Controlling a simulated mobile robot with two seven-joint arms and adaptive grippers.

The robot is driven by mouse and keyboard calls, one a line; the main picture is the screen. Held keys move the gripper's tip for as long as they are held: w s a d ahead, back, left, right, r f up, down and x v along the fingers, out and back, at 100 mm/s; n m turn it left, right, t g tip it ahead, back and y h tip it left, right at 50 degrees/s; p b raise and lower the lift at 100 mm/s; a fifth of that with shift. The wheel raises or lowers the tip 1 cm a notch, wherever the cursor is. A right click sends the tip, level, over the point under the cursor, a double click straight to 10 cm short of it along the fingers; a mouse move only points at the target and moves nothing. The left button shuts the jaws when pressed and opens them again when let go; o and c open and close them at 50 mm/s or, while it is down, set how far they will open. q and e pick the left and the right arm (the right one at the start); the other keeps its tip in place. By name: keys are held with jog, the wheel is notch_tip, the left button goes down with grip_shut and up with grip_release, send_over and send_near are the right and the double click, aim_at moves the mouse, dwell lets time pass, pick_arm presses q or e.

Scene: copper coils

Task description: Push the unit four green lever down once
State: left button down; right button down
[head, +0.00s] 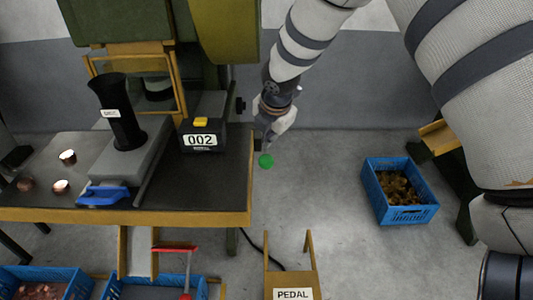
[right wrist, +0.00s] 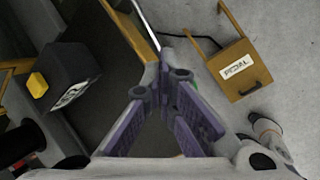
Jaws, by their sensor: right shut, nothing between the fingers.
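A round green knob (head: 266,161), which looks like the lever's end, shows just off the right edge of the machine's table in the head view. The rest of the lever is hidden, and no unit four label can be read. My right gripper (head: 267,141) is shut and empty, pointing down just above and behind the knob; I cannot tell whether they touch. In the right wrist view the closed fingers (right wrist: 166,72) fill the middle, with only slivers of green beside them. My left gripper is not in view.
The machine table (head: 220,216) carries a counter box reading 002 (head: 200,141), a black funnel (head: 119,115) and a blue-handled part (head: 103,195). A pedal stand (head: 292,278) is in front. A blue crate (head: 403,214) of copper-coloured scraps stands right. Floor between is clear.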

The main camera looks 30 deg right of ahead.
jog(key=shift+w+d+r, duration=0.15)
jog(key=shift+w+r, duration=0.1)
jog(key=shift+r, duration=0.55)
jog(key=shift+w+d+r, duration=0.15)
jog(key=shift+w+r, duration=0.15)
jog(key=shift+r, duration=0.45)
jog(key=shift+w+d+r, duration=0.15)
jog(key=shift+w+r, duration=0.1)
jog(key=shift+r, duration=0.55)
